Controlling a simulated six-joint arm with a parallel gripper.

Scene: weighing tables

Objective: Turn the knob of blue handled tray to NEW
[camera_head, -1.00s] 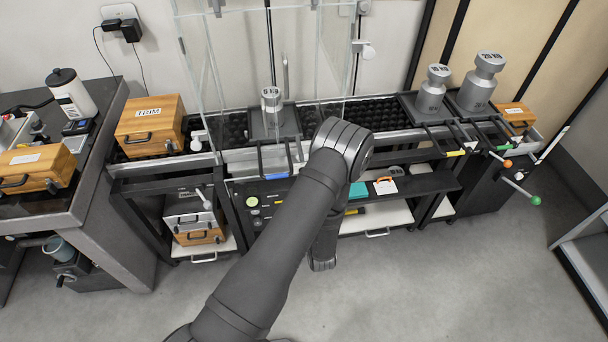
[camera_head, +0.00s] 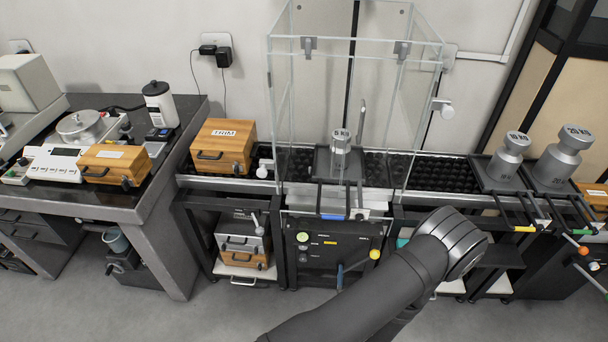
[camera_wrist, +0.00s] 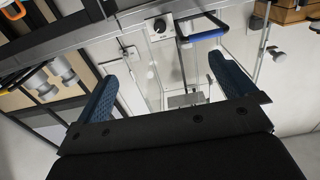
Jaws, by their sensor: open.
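The tray with the blue handle (camera_head: 333,216) is a dark plate (camera_head: 322,160) at the front of the glass enclosure. A silver weight (camera_head: 340,150) stands on it. Below the handle is a black panel (camera_head: 325,262) with small round markings, a yellow ball and a blue lever. The blue handle also shows in the wrist view (camera_wrist: 205,35), beside a black knob on a white plate (camera_wrist: 160,25). The knob's setting is too small to read. My gripper (camera_wrist: 165,88) is open and empty, with both blue fingers apart from the knob. The head view does not show its fingers.
The glass enclosure (camera_head: 290,100) stands around the tray. Large weights (camera_head: 508,160) stand to the right, above yellow and green handles. A wooden box (camera_head: 222,150) is to the left. My arm crosses the front at lower right.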

